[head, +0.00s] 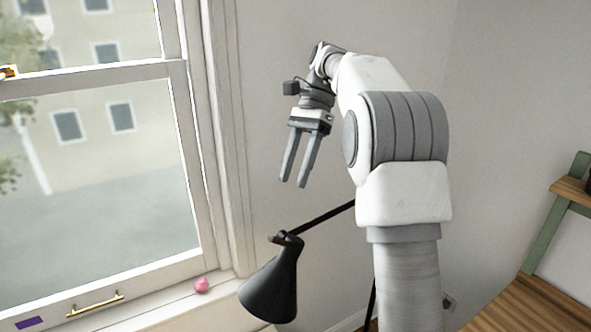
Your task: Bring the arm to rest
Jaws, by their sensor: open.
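My gripper (293,184) hangs from the raised arm in the upper middle of the head view. Its two fingers point down, parallel and apart, with nothing between them. It is open and empty, in front of the bare wall to the right of the window. My arm is folded over, with the elbow at the upper right of the gripper.
A black lamp (270,287) stands below my gripper, its thin arm running behind my column. A pink round object (202,285) sits on the window sill (160,312). A sash window (95,180) fills the left. A wooden surface (540,306) is at the lower right.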

